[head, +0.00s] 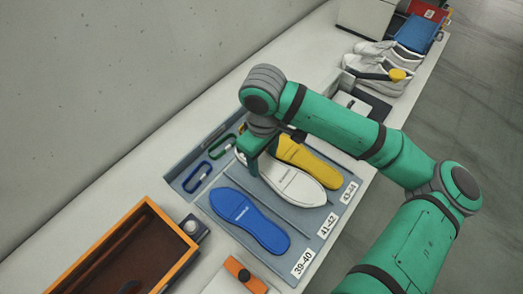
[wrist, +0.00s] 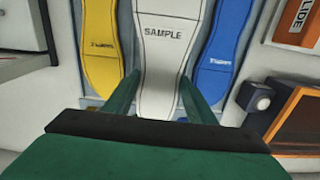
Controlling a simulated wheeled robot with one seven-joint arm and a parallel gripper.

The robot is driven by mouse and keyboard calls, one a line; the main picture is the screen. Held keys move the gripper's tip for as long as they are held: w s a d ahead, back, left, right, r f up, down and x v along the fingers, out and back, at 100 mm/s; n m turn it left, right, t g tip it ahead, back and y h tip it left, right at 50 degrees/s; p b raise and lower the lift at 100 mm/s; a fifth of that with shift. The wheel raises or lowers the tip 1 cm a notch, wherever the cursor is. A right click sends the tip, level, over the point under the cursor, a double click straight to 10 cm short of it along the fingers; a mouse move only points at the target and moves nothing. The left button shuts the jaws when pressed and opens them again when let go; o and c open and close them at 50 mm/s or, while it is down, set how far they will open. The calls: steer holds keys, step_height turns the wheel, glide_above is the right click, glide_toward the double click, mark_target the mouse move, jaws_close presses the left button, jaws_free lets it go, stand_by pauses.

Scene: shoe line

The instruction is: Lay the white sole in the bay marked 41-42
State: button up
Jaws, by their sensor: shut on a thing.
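The white sole (head: 290,183) lies lengthwise over the middle bay of the grey-blue tray, in line with the label 41-42 (head: 328,225). My gripper (head: 250,155) is shut on its narrow end. In the wrist view my green fingers (wrist: 160,98) stand on either side of the white sole (wrist: 162,60), which reads SAMPLE. I cannot tell whether the sole rests on the bay floor or is just above it. The tray (head: 212,222) also holds a blue sole (head: 250,220) at 39-40 and a yellow sole (head: 310,162) at 43-44.
Green and blue loops (head: 198,177) lie at the tray's back. An orange-rimmed box (head: 165,215) stands front left, with a small dark button box (head: 193,228) beside it. White shoes (head: 375,65) stand farther along the bench. The wall runs along the left.

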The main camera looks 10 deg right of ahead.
steer(key=shift+s+f, duration=0.15)
steer(key=shift+f, duration=3.4)
steer(key=o, duration=1.3)
steer(key=shift+r, duration=0.1)
step_height(320, 180, up, 11)
steer(key=shift+f, duration=0.2)
